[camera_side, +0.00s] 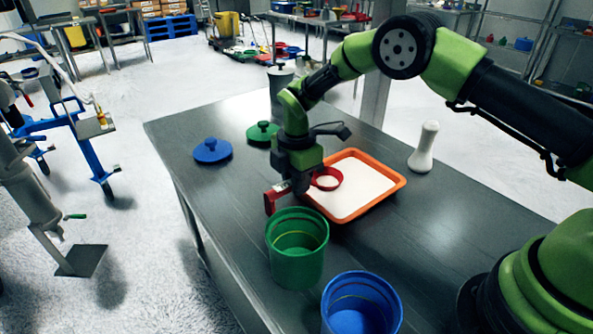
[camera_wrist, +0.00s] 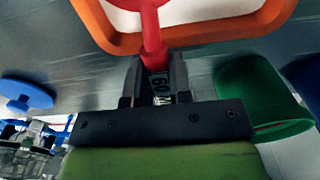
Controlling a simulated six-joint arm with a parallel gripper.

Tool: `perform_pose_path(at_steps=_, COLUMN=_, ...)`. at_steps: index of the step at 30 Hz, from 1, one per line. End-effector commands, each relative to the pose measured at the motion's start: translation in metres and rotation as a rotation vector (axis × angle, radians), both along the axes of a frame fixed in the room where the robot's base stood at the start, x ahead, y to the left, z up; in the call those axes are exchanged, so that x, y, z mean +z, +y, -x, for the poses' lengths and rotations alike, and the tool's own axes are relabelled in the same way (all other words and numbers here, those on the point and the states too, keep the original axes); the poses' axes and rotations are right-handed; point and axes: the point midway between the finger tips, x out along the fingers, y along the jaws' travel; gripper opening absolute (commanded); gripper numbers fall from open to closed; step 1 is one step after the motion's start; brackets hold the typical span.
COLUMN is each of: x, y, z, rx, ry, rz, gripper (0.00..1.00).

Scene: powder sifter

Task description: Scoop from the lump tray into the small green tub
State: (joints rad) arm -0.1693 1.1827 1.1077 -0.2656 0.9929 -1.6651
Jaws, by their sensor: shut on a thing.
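The orange tray (camera_side: 396,187) lies on the table, filled with a smooth white layer; part of its rim shows in the wrist view (camera_wrist: 235,28). The green tub (camera_side: 297,262) stands upright in front of it; the inside looks empty, with a yellowish line around it. It shows at the right of the wrist view (camera_wrist: 250,95). My gripper (camera_side: 300,183) points down between tub and tray. It is shut on the handle of a red scoop (camera_side: 327,179), whose round head is over the tray's left part. I cannot tell whether the head touches the white material or holds any.
A blue tub (camera_side: 361,305) stands right of the green tub at the front edge. A blue lid (camera_side: 212,150) and a green lid (camera_side: 262,133) lie at the back left. A white pestle-shaped object (camera_side: 424,147) stands right of the tray.

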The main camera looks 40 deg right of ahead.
Motion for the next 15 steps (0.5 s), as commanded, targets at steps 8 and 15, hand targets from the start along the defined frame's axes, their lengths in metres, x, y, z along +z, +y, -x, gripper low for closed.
perform_pose_path(at_steps=8, x=-0.001, y=0.0, z=0.019, rx=0.001, ry=0.002, rz=0.001, gripper=0.0)
perform_pose_path(at_steps=15, x=-0.001, y=0.0, z=0.038, rx=0.0, ry=0.002, rz=0.001, gripper=0.0)
